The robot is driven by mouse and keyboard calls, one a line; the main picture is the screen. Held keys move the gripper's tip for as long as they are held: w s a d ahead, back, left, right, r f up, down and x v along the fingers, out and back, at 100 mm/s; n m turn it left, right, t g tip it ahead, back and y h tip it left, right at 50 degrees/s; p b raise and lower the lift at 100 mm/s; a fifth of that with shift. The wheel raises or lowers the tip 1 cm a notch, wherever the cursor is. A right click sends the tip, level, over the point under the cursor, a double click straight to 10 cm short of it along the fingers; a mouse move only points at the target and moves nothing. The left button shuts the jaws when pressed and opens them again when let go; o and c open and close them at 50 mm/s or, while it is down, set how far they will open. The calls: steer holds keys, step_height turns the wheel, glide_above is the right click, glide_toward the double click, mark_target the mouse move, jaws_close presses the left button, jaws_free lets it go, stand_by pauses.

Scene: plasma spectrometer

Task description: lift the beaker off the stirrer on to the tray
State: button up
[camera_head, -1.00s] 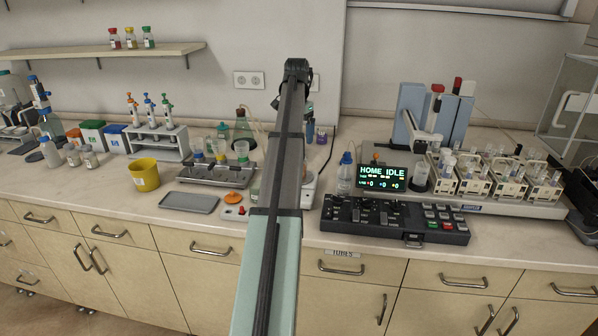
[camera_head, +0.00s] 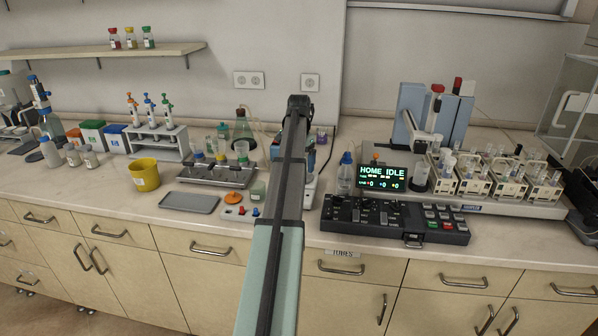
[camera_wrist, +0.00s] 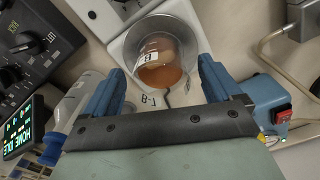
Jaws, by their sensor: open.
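In the wrist view a clear glass beaker (camera_wrist: 157,50) with orange-brown liquid and a white label stands on the white stirrer (camera_wrist: 121,46). My gripper (camera_wrist: 162,66) is open, its two blue fingers apart on either side of the beaker's near side in this view. I cannot tell whether either finger touches the glass. In the head view my arm hides the beaker and most of the stirrer; a white edge of the stirrer (camera_head: 308,194) shows right of the arm. The flat grey tray (camera_head: 189,203) lies empty on the bench, left of the arm.
A control box with knobs (camera_head: 395,218) and a bottle with a blue cap (camera_head: 345,178) stand just right of the stirrer. A yellow tub (camera_head: 144,175) is left of the tray. A rack with small vessels (camera_head: 215,176) is behind the tray.

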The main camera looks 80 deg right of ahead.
step_height(320, 180, down, 2)
steer(key=shift+f, duration=0.1)
steer(key=c, duration=1.2)
